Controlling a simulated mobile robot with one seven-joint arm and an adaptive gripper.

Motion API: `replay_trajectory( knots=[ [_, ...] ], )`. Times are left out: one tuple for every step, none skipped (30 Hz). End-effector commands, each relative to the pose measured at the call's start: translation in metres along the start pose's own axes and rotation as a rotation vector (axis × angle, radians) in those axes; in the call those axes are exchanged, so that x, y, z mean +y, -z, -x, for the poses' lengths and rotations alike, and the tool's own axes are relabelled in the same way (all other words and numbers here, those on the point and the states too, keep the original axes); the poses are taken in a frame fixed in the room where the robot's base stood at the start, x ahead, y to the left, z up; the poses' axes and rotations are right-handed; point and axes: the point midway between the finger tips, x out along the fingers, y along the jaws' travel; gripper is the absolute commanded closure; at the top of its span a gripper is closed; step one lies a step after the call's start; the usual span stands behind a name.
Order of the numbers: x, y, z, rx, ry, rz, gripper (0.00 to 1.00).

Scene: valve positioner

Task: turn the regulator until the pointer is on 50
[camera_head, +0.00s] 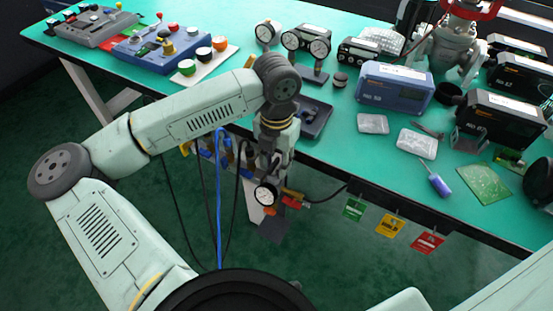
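A round white-faced gauge (266,193) with a dark rim sits below the front edge of the green bench, at the picture's middle. Small orange and red parts (292,195) show beside and under it; I cannot tell which is the regulator. The pointer and scale are too small to read. My gripper (268,172) points down at the bench's front edge, just above or in front of this gauge. Its fingers are dark and partly merged with the gauge, so their opening and any contact cannot be made out.
A dark tray (313,118) lies just right of the gripper. Blue box (394,88) and black box (500,120) stand further right. Hoses and a cable (219,200) hang left of the gauge; coloured tags (390,225) hang right.

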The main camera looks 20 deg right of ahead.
Motion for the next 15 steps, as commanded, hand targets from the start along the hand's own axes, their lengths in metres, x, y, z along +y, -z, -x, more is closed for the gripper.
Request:
replay_trajectory(
  knots=[
    [0.0000,0.0000,-0.0001,0.000,0.000,0.000,0.72],
    [0.0000,0.0000,0.0000,0.000,0.000,0.000,0.72],
    [-0.0001,0.0000,0.0000,0.000,0.000,0.000,0.72],
    [-0.0001,0.0000,0.0000,0.000,0.000,0.000,0.72],
    [-0.0001,0.0000,0.0001,0.000,0.000,0.000,0.74],
    [-0.0001,0.0001,0.0001,0.000,0.000,0.000,0.77],
    [-0.0001,0.0000,0.0002,0.000,0.000,0.000,0.79],
    [-0.0001,0.0001,0.0002,0.000,0.000,0.000,0.81],
    [-0.0001,0.0000,0.0002,0.000,0.000,0.000,0.84],
    [-0.0001,0.0000,0.0003,0.000,0.000,0.000,0.86],
    [-0.0001,0.0001,0.0003,0.000,0.000,0.000,0.88],
    [-0.0001,0.0000,0.0003,0.000,0.000,0.000,0.90],
    [-0.0001,0.0001,0.0003,0.000,0.000,-0.001,0.92],
    [-0.0001,0.0000,0.0003,0.000,0.000,-0.001,0.94],
    [-0.0001,0.0000,0.0003,0.000,0.000,-0.001,0.97]
  ],
)
